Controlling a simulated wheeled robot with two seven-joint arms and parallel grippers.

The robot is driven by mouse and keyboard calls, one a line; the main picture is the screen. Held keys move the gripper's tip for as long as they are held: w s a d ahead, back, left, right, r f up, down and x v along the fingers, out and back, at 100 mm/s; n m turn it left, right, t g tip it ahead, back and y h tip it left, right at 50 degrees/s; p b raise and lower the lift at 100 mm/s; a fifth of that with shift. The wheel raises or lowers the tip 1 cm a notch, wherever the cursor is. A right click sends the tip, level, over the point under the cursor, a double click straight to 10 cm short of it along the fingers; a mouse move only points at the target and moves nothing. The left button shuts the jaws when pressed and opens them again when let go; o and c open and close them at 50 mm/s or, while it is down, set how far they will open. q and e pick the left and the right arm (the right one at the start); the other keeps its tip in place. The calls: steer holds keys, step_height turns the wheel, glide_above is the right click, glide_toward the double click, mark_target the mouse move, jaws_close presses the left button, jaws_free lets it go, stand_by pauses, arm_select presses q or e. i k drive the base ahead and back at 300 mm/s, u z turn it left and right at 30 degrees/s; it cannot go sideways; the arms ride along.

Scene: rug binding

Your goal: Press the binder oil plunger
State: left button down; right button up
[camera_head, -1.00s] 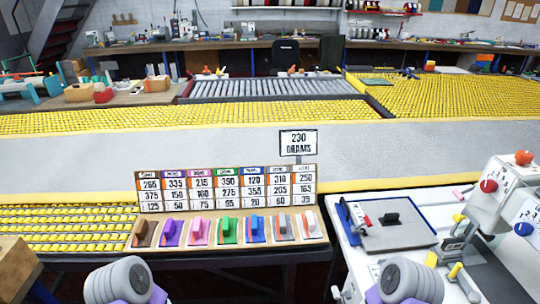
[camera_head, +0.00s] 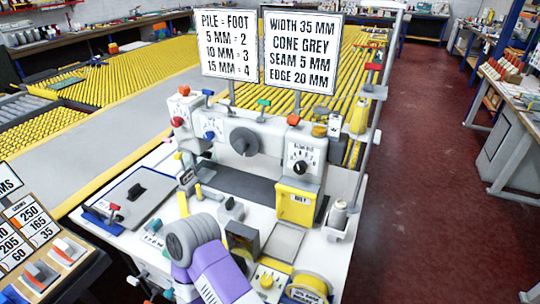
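The binder is a white sewing machine (camera_head: 265,140) on a white table, with a dark handwheel (camera_head: 244,142) and a yellow front box (camera_head: 295,203). Orange-red knobs sit on top of it at the left (camera_head: 184,90) and right (camera_head: 293,119). A red knob (camera_head: 177,121) and a blue knob (camera_head: 209,135) stick out at its left end. I cannot tell which part is the oil plunger. One of my arms, grey and purple, rises in front of the table, over its near edge. No fingertips of either gripper show.
Two signs (camera_head: 229,45) (camera_head: 301,52) stand behind the machine. A grey plate with a black handle (camera_head: 136,191) lies left on the table. A thread cone (camera_head: 338,214) and yellow reel (camera_head: 308,287) are near the right edge. Red floor (camera_head: 430,180) is clear at right.

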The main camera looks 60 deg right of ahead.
mark_target(292, 120)
steer(key=z, duration=0.05)
steer(key=k, duration=0.1)
steer(key=u, duration=1.8)
steer(key=i, duration=0.75)
steer(key=z, duration=4.15)
steer(key=i, duration=0.5)
steer(key=u, duration=0.05)
